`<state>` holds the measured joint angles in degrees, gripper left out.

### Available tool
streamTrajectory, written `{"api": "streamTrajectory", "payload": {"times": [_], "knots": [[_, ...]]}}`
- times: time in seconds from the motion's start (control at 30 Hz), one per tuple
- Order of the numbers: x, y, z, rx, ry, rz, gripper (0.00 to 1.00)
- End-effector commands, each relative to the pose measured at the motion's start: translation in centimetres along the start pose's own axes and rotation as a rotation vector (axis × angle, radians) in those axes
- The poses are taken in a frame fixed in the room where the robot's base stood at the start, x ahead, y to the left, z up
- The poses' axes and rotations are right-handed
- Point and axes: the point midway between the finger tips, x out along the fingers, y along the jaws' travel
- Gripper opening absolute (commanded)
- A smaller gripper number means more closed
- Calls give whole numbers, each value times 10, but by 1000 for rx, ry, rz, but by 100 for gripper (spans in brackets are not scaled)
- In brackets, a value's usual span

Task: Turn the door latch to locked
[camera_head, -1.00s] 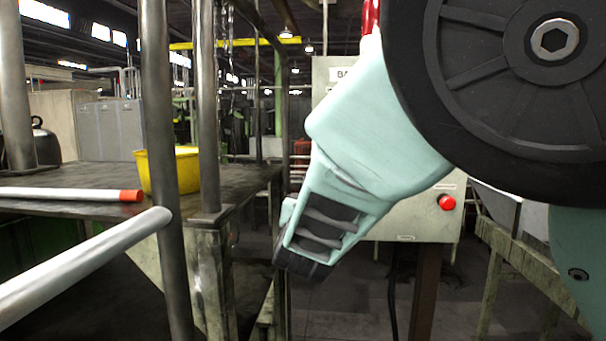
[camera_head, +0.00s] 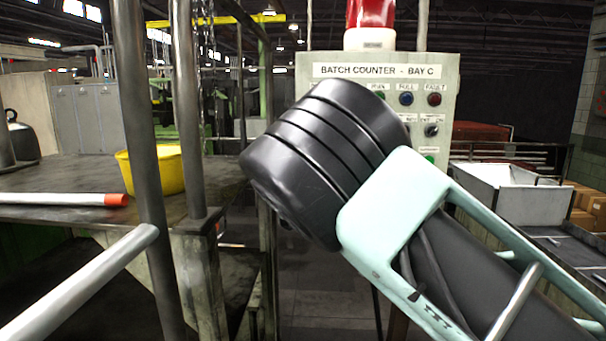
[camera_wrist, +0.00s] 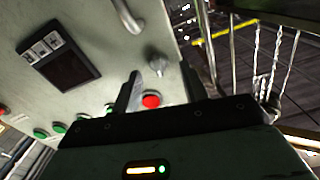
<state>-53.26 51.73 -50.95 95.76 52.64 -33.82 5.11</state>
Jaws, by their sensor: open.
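The grey control box (camera_head: 450,75) labelled "BATCH COUNTER - BAY C" stands at centre right in the head view, partly hidden behind my arm. In the wrist view its face (camera_wrist: 100,28) fills the left and middle, tilted. I cannot clearly make out the door latch; a small grey metal piece (camera_wrist: 158,66) shows near my fingers and may be it. My gripper (camera_wrist: 160,75) is open, with its fingers pointing at the box face. A red button (camera_wrist: 151,101) shows between the fingers. I cannot tell whether they touch anything. The head view does not show the fingers.
A dark display (camera_wrist: 65,62) and several green and red buttons sit on the box. A red beacon (camera_head: 371,14) tops it. A workbench (camera_head: 70,200) with a yellow bucket (camera_head: 165,170) and upright posts stands left. A metal chute (camera_head: 515,190) is at right.

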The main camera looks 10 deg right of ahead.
Motion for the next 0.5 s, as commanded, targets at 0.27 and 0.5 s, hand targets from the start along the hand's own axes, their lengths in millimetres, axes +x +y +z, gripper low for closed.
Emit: {"api": "streamTrajectory", "payload": {"times": [0.27,0.5], "knots": [[8,0,1,1,-1,-1,44],[7,0,1,0,0,0,13]]}}
